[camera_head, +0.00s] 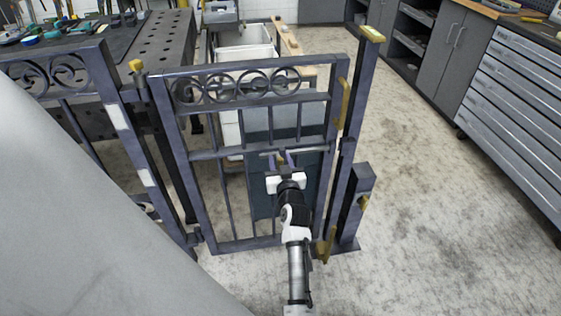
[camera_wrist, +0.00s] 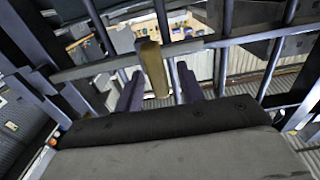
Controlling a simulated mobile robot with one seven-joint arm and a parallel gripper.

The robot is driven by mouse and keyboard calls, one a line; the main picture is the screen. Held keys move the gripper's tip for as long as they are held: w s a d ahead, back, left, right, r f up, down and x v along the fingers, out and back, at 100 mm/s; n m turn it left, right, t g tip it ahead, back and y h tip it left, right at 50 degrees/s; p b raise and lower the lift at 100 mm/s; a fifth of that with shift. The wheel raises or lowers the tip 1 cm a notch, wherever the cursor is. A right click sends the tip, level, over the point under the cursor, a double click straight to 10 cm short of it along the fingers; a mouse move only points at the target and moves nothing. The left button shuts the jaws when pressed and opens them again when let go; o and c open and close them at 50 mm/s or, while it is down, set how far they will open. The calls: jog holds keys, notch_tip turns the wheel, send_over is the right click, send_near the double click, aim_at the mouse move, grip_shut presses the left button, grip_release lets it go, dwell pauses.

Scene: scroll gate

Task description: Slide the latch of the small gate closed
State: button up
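The small blue-grey gate (camera_head: 262,68) with scrollwork at its top stands upright in its frame. Its latch is a light horizontal rod (camera_head: 312,150) across the middle rail, its right end near the gate's right upright. A brass latch knob (camera_wrist: 152,66) stands up in the wrist view. My gripper (camera_head: 283,160) is at the latch, left of the rod's right end. In the wrist view its two purple fingers (camera_wrist: 160,86) are apart, with the knob between them. A gap shows between the knob and the right finger; contact on the left cannot be told.
A post with a brass cap (camera_head: 372,33) stands right of the gate, with a short post (camera_head: 352,210) beside it. A fixed scroll panel (camera_head: 50,70) is at left. A workbench (camera_head: 165,45) stands behind. Grey drawers (camera_head: 520,95) are far right. The floor between is clear.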

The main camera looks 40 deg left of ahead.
grip_shut()
jog(key=w+d+b, duration=0.4)
jog(key=b, duration=0.2)
jog(key=shift+w, duration=0.25)
dwell(0.3)
grip_release()
jog(key=shift+w+d, duration=0.1)
